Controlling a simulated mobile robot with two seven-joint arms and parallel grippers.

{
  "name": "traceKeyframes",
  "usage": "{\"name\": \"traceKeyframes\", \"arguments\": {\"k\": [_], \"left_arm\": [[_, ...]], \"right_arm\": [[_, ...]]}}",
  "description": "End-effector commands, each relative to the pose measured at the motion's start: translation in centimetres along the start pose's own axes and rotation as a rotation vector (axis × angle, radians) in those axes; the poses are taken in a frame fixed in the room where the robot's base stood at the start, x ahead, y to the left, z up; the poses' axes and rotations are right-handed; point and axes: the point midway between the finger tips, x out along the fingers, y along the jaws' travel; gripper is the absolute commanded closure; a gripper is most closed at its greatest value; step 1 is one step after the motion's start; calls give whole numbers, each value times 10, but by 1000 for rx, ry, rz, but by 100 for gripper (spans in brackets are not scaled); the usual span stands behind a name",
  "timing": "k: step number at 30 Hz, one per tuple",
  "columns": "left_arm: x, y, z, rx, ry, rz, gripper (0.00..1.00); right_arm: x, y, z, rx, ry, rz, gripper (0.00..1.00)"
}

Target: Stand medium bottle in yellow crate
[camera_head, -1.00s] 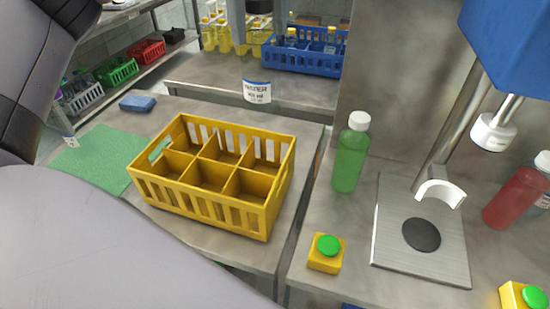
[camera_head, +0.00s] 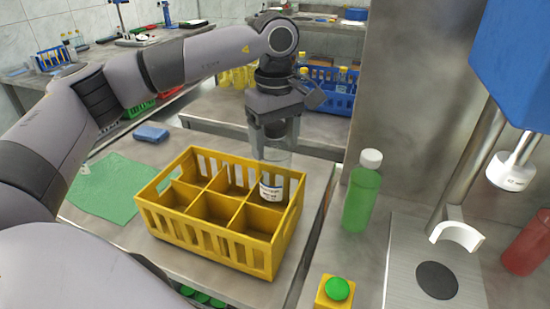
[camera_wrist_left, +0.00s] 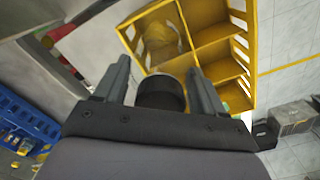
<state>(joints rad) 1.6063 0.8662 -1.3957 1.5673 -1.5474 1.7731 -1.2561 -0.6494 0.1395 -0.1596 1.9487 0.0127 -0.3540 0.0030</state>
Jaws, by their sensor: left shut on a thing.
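The yellow crate (camera_head: 215,235) stands on the metal table, divided into several square compartments. My left gripper (camera_head: 274,145) is above its back right compartment, fingers pointing down, shut on the medium bottle (camera_head: 270,187). The bottle is clear with a white label and hangs upright. Its lower part overlaps the back right compartment; I cannot tell whether it touches the floor. In the left wrist view a dark round cap (camera_wrist_left: 160,95) sits between the fingers, with the crate (camera_wrist_left: 210,35) beyond. My right gripper is not in view.
A green bottle (camera_head: 361,195) with a white cap stands right of the crate, near a yellow button box (camera_head: 333,292) and a capping station (camera_head: 437,278). A green mat (camera_head: 108,188) and blue sponge (camera_head: 151,132) lie left. A blue crate (camera_head: 332,97) is behind.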

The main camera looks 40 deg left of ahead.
Motion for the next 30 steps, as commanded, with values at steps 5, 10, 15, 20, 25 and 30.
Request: {"name": "traceKeyframes", "arguments": {"k": [5,10,15,20,25,30], "left_arm": [[21,-1,0,-1,0,-2,73],[42,0,0,-1,0,-1,73],[45,0,0,-1,0,1,73],[46,0,0,-1,0,1,73],[48,0,0,0,0,0,4],[48,0,0,0,0,0,4]], "right_arm": [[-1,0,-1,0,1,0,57],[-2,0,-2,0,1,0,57],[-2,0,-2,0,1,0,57],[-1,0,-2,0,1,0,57],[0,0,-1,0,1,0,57],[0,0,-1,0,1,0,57]]}}
